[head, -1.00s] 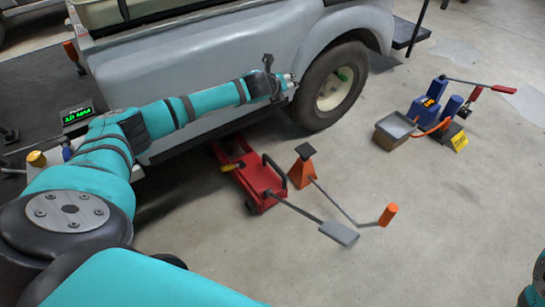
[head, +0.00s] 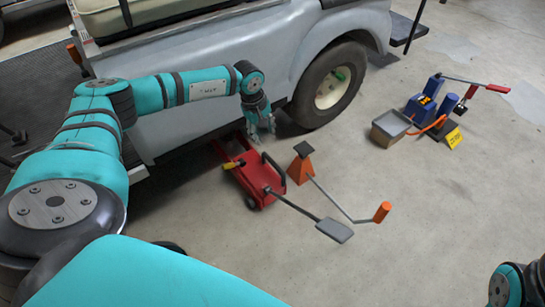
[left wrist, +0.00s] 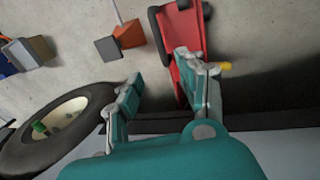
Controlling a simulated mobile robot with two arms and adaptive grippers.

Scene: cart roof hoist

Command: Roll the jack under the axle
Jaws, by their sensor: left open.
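The red floor jack (head: 258,178) sits on the floor with its far end at or under the cart's lower side edge. Its rod handle runs toward the lower right to a grey plate (head: 335,230). My left gripper (head: 263,138) is open and empty, pointing down above the jack, apart from it as far as I can tell. In the left wrist view the red jack (left wrist: 185,45) shows beyond my left fingers (left wrist: 168,88). The grey cart (head: 220,60) has a wheel (head: 330,85) right of the jack. The axle is hidden. My right gripper is not in view.
An orange stand (head: 301,169) is close to the jack's right side, with a rod ending in an orange grip (head: 382,212). A blue pump unit (head: 420,108) with a grey tray (head: 391,127) stands farther right. The foreground floor is clear.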

